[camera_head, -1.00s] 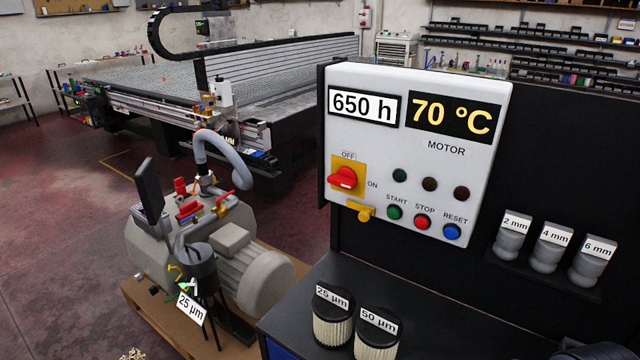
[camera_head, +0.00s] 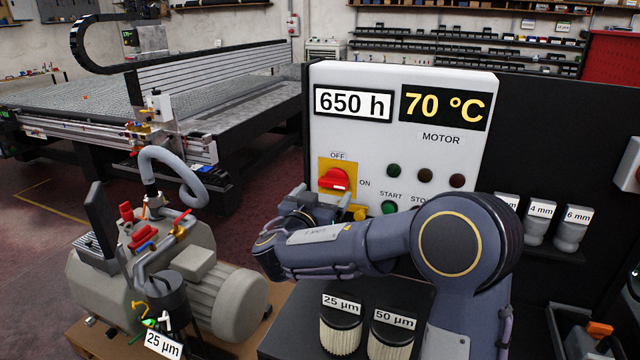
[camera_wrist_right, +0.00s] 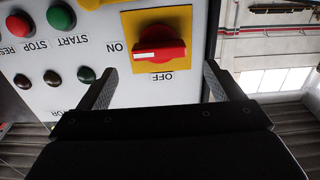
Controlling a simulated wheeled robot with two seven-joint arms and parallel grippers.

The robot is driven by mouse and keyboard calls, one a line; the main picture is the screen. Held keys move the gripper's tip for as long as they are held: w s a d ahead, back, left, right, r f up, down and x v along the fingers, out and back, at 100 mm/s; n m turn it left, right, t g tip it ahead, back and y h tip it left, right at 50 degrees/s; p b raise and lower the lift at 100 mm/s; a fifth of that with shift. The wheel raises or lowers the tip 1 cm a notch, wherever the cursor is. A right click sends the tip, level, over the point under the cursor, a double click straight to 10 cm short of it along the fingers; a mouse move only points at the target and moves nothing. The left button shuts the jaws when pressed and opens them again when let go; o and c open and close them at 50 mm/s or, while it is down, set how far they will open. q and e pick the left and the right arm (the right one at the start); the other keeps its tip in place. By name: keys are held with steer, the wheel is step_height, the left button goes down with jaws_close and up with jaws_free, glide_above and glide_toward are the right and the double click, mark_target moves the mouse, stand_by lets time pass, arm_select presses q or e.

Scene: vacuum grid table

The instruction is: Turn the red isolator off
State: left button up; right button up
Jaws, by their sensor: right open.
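The red isolator (camera_head: 332,178) is a rotary handle on a yellow plate on the white control panel (camera_head: 370,145). Its handle lies roughly level, with the white mark toward ON; OFF is printed above it. My right gripper (camera_head: 312,196) is just below and in front of the isolator, partly hidden by my own wrist. In the right wrist view the picture is upside down. There the red isolator (camera_wrist_right: 160,47) lies between the directions of the two spread fingers of the open right gripper (camera_wrist_right: 160,78). The fingers look apart from the handle. My left gripper is out of view.
My right arm covers other buttons. Two filters, one marked 25 µm (camera_head: 341,325), stand below on the dark bench. A pump (camera_head: 180,265) stands at left.

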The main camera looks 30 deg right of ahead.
mark_target(331, 184)
steer(key=p+x, duration=0.1)
steer(key=x, duration=0.3)
steer(key=shift+w+d+r+p, duration=0.1)
steer(key=shift+d+p, duration=0.05)
steer(key=shift+p, duration=0.2)
steer(key=shift+w+d, duration=0.5)
steer(key=shift+d, duration=0.05)
